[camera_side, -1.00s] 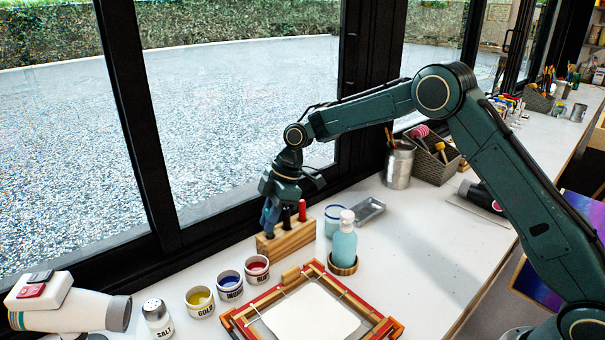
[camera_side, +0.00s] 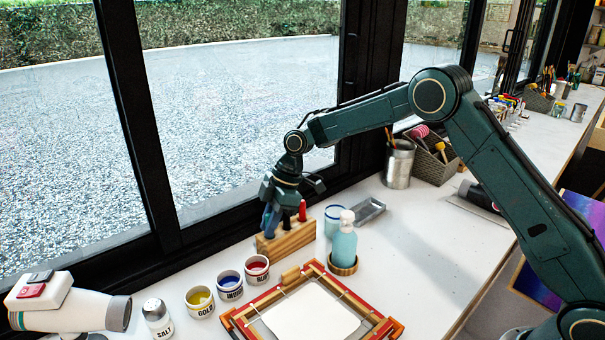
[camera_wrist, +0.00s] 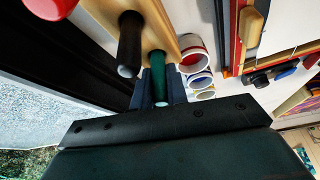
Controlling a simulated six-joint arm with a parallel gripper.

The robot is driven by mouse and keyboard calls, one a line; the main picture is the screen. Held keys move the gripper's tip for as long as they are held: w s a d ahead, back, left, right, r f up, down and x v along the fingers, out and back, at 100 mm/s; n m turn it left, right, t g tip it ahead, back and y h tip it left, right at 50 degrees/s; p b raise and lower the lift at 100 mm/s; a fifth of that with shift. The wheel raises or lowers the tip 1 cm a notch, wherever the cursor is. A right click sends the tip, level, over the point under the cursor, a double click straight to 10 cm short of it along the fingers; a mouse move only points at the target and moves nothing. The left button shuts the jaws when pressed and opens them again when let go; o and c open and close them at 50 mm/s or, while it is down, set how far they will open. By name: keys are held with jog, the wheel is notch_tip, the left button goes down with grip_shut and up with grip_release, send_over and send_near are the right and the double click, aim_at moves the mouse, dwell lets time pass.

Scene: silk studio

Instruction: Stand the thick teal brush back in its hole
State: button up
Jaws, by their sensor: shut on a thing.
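The wooden brush block (camera_side: 290,243) stands on the bench by the window. My gripper (camera_side: 270,222) is over its left end, pointing down. In the wrist view my gripper (camera_wrist: 159,84) is shut on the thick teal brush (camera_wrist: 160,92), with a dark finger on each side of the handle. The brush's lower part meets the end of the wooden block (camera_wrist: 172,32) there; I cannot tell how deep it sits in the hole. A black-handled brush (camera_wrist: 130,45) and a red-handled brush (camera_wrist: 50,6) stand in the other places of the block.
Paint jars, gold (camera_side: 199,300), indigo (camera_side: 230,285) and red (camera_side: 256,268), stand in front of the block. A teal bottle (camera_side: 343,245) and a blue-rimmed jar (camera_side: 335,221) are to its right. A wooden frame (camera_side: 265,300) lies nearer. The window frame (camera_side: 205,235) is close behind.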

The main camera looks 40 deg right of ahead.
jog(key=shift+f, duration=0.3)
dwell(0.5)
jog(key=o, duration=0.9)
jog(key=v, duration=1.3)
jog(key=shift+d+r, duration=0.2)
jog(key=shift+r, duration=0.15)
jog(key=shift+s, duration=0.1)
